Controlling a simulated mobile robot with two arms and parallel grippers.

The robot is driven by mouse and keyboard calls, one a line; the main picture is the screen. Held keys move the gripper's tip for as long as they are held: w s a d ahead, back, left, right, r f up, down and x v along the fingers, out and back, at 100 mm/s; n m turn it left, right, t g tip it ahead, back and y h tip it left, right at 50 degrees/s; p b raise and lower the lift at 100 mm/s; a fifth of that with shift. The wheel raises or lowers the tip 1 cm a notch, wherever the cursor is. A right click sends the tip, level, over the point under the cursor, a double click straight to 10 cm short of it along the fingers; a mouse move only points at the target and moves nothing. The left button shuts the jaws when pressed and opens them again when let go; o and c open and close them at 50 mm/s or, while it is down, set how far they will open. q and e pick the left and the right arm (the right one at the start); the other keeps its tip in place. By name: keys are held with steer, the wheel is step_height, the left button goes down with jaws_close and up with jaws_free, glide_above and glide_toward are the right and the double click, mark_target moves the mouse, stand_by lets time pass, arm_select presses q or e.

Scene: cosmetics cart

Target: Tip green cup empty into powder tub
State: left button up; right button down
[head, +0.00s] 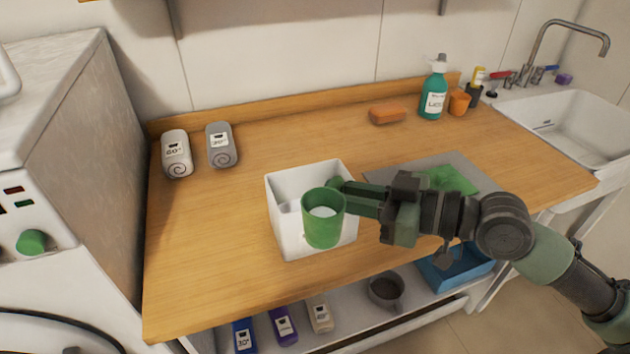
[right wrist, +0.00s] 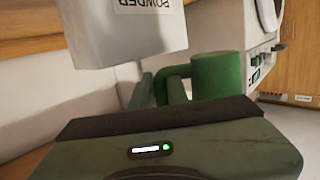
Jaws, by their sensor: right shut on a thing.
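The green cup (head: 323,220) is upright in the head view, with white powder visible inside. My right gripper (head: 345,196) is shut on the cup's handle and holds it in front of and over the near part of the white powder tub (head: 283,200). The tub stands open on the wooden worktop. In the right wrist view the green cup (right wrist: 218,80) and its handle show beyond the fingers (right wrist: 160,90), and the tub (right wrist: 120,35) with its POWDER label shows upper left. The cup hides part of the tub's inside. My left gripper is not in view.
An orange bar (head: 387,114), a teal bottle (head: 433,92) and an orange cup (head: 459,103) stand at the back. A grey mat with a green cloth (head: 450,181) lies behind my right arm.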

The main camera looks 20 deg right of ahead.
mark_target(338, 174)
steer(key=shift+w+d+r+m+g+h+p, duration=0.15)
steer(key=shift+w+m+g+p, duration=0.6)
steer(key=shift+p, duration=1.9)
steer(key=shift+w+d+r+m+g+h+p, duration=0.1)
steer(key=shift+w+r+m+g+h+p, duration=0.15)
steer(key=shift+m+g+p, duration=1.65)
steer(key=shift+w+d+r+m+g+h+p, duration=0.15)
steer(key=shift+w+m+p, duration=0.3)
steer(key=shift+p, duration=2.9)
steer(key=shift+a, duration=0.1)
steer(key=shift+s+r+p, duration=0.1)
steer(key=shift+r+p, duration=0.05)
steer(key=shift+p, duration=0.4)
steer(key=shift+s+a+r+m+g+p, duration=0.15)
steer(key=shift+s+m+g+p, duration=0.1)
steer(key=shift+m+g+p, duration=0.35)
steer(key=shift+s+m+g+p, duration=0.3)
steer(key=shift+m+g+p, duration=0.1)
steer(key=shift+g+p, duration=0.2)
steer(key=shift+s+r+y+p, duration=0.15)
steer(key=shift+r+y+p, duration=0.05)
steer(key=shift+y+p, duration=0.1)
steer(key=shift+w+r+m+g+p, duration=0.3)
steer(key=shift+m+g+p, duration=0.4)
steer(key=shift+p, duration=0.6)
